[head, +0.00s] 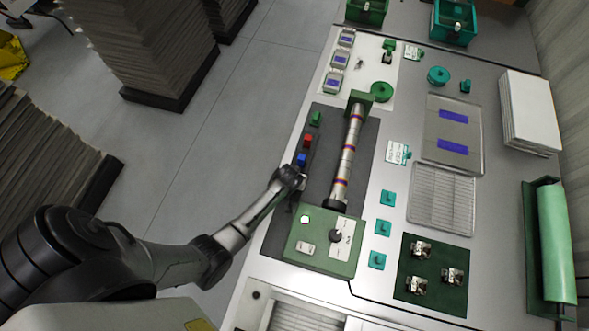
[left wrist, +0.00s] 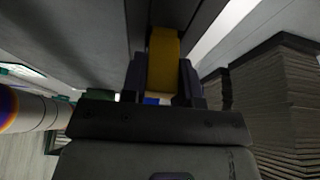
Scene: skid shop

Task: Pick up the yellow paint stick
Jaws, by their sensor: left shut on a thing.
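The yellow paint stick (left wrist: 162,62) stands between the two dark fingers of my left gripper (left wrist: 162,82) in the left wrist view, and the gripper is shut on it. In the head view my left gripper (head: 292,200) is at the left edge of the bench, at the near end of a row of paint sticks. There my wrist hides the yellow stick. A blue stick (head: 302,159), a red stick (head: 308,140) and a green stick (head: 316,118) stand in line beyond it. I cannot tell whether the yellow stick is lifted. My right gripper is not in view.
A banded roller (head: 348,153) lies right of the sticks, with a green control box (head: 322,243) at its near end. Teal knobs, a clear tray (head: 443,197) and a stack of white sheets (head: 530,112) are further right. Open floor (head: 225,120) and stacked boards (head: 145,45) are left.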

